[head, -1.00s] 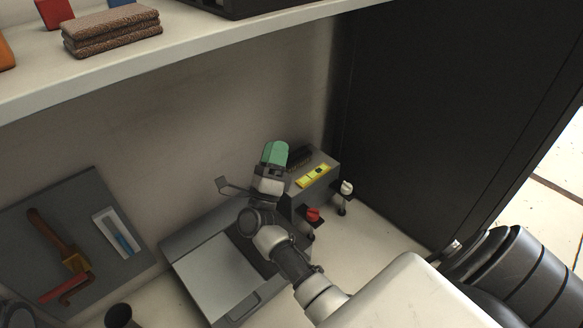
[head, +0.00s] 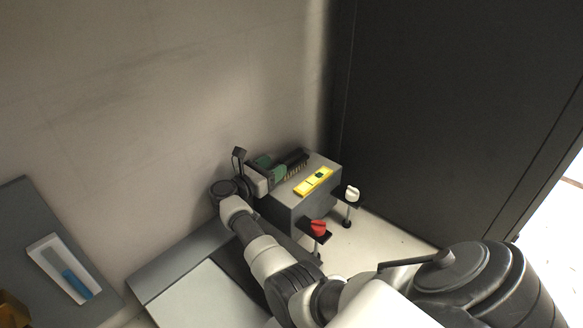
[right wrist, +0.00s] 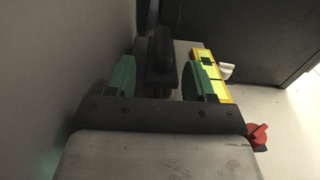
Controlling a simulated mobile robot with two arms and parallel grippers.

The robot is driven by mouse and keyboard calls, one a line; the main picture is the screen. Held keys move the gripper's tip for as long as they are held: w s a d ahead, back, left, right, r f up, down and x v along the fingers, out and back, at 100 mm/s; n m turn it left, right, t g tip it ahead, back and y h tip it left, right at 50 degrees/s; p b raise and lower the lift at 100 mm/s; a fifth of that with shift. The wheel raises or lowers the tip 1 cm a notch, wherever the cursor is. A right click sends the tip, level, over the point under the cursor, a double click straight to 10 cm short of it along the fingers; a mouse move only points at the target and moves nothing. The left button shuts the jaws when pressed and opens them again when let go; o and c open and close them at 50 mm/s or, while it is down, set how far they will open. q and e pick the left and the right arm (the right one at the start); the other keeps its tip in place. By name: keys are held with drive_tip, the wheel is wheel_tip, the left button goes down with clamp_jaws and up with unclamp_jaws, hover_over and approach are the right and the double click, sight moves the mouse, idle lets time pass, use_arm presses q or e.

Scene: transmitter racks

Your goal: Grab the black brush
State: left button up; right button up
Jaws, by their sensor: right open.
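The black brush (head: 295,159) lies on top of a grey box (head: 284,213) by the back wall, its light bristles facing the front. My right gripper (head: 271,167), with green fingers, is at the left end of the brush, low over the box. In the right wrist view, the brush (right wrist: 162,62) stands between the two open green fingers (right wrist: 160,82), with a gap on each side. The brush's near end is partly hidden behind the gripper's dark front edge. My left gripper is not in view.
A yellow level (head: 314,181) lies on the box just in front of the brush. A red knob (head: 318,228) and a white knob (head: 351,194) stand at the box's front. A dark cabinet (head: 430,120) rises on the right. A tray with a blue-handled tool (head: 76,284) is at left.

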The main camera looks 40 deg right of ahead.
sight(284, 159)
drive_tip(key=d+b, duration=0.3)
drive_tip(key=d, duration=0.1)
drive_tip(key=shift+d+f, duration=0.1)
drive_tip(key=shift+d, duration=0.2)
drive_tip(key=shift+d+r, duration=0.2)
drive_tip(key=shift+d, duration=0.1)
clamp_jaws()
